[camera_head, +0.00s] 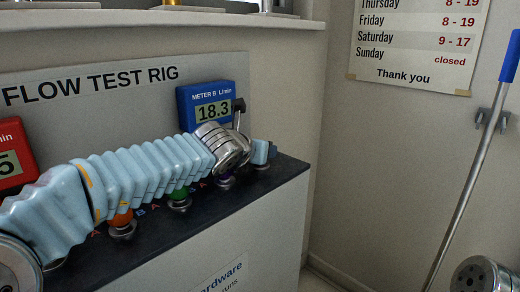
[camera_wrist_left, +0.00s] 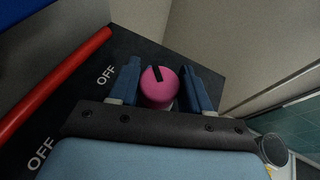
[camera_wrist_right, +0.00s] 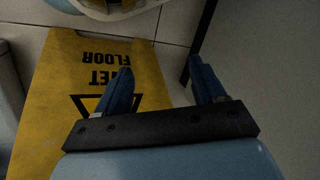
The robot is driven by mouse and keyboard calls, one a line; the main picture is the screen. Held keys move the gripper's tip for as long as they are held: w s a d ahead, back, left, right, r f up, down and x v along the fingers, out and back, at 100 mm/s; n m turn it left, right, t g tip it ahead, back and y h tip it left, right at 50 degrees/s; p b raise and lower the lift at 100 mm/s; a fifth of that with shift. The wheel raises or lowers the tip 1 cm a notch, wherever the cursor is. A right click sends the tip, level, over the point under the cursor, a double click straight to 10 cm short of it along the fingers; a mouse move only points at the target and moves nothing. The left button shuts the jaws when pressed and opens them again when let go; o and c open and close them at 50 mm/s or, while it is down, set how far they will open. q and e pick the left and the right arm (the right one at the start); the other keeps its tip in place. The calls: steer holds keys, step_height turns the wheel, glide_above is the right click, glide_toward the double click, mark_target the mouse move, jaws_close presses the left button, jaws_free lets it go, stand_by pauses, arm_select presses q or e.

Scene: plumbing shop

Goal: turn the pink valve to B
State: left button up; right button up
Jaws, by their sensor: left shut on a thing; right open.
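The pink valve (camera_wrist_left: 152,91) has a round knob with a black pointer mark on top. In the left wrist view the mark points toward the upper edge, slightly left. My left gripper (camera_wrist_left: 160,66) is shut on this knob, one blue finger on each side. In the head view my left arm reaches along the black counter and its wrist hides the pink knob. The letters by this valve are not readable; an OFF label (camera_wrist_left: 107,74) shows to its left in the left wrist view. My right gripper (camera_wrist_right: 161,64) is open and empty, away from the rig.
The black counter (camera_head: 150,251) also carries an orange valve (camera_head: 121,218) and a green valve (camera_head: 179,193), partly behind my left arm. A blue meter (camera_head: 208,107) reads 18.3, and a red meter (camera_head: 12,155) is partly hidden. A yellow wet-floor sign (camera_wrist_right: 70,75) is near my right gripper.

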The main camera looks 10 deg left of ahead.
arm_select(q)
steer(key=o, duration=1)
steer(key=shift+d, duration=0.1)
steer(key=shift+c, duration=0.2)
steer(key=b+v, duration=0.1)
steer(key=v, duration=1.2)
steer(key=shift+s+r, duration=0.2)
steer(key=shift+s, duration=0.15)
